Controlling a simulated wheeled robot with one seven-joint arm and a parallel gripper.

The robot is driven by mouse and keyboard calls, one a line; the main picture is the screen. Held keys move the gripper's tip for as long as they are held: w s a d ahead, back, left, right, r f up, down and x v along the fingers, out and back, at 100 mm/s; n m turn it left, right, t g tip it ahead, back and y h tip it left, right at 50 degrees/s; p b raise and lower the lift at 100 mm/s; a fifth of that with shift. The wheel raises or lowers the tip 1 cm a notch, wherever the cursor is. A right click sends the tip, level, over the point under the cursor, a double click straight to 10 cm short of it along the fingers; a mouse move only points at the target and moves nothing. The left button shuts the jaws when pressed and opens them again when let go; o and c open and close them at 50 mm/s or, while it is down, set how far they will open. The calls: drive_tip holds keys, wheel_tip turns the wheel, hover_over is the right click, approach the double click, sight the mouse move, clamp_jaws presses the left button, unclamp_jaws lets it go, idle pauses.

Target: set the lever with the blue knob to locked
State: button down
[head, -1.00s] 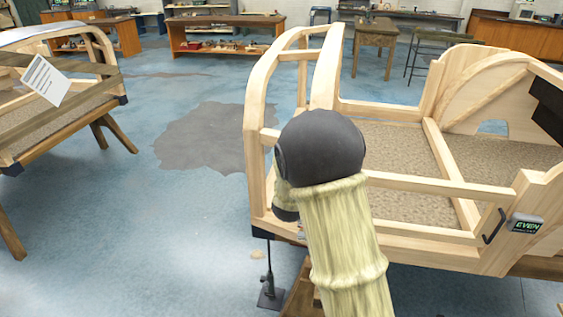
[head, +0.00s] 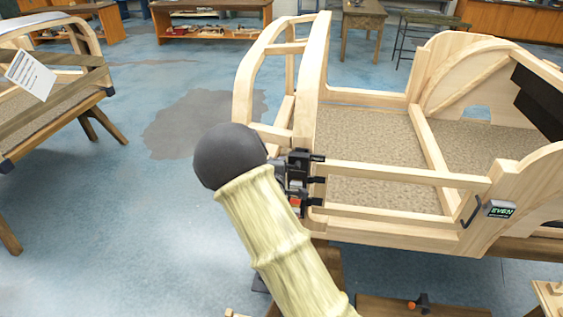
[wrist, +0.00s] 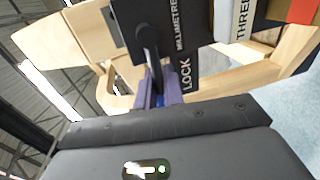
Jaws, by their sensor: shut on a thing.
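My gripper (wrist: 160,92) is at the centre of the wrist view, its two fingers close together around the blue knob, of which only a little blue shows between them. A dark lever (wrist: 150,45) runs up from there across a black plate (wrist: 188,50) lettered "LOCK" and "MILLIMETRE". The lever's exact setting is hard to tell. In the head view the black fitting (head: 298,160) sits on the front post of the wooden bodyframe (head: 400,178), partly behind my arm. My fingers are hidden there.
A grey display reading "EVEN" (head: 501,209) and a black handle (head: 471,212) are on the frame's side at right. Another bodyframe with a paper sheet (head: 31,75) stands at left. Blue floor between them is open. A small orange-tipped clamp (head: 420,303) is low at right.

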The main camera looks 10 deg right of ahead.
drive_tip(key=shift+w+a+r, duration=0.1)
drive_tip(key=shift+a, duration=0.2)
drive_tip(key=c, duration=1.6)
unclamp_jaws()
drive_tip(key=shift+c, duration=0.2)
drive_tip(key=shift+o, duration=0.6)
drive_tip(key=shift+a, duration=0.1)
drive_tip(key=shift+d, duration=0.2)
drive_tip(key=b+v, duration=0.1)
drive_tip(key=v, duration=1.6)
drive_tip(key=shift+a+b, duration=0.2)
drive_tip(key=shift+b, duration=0.15)
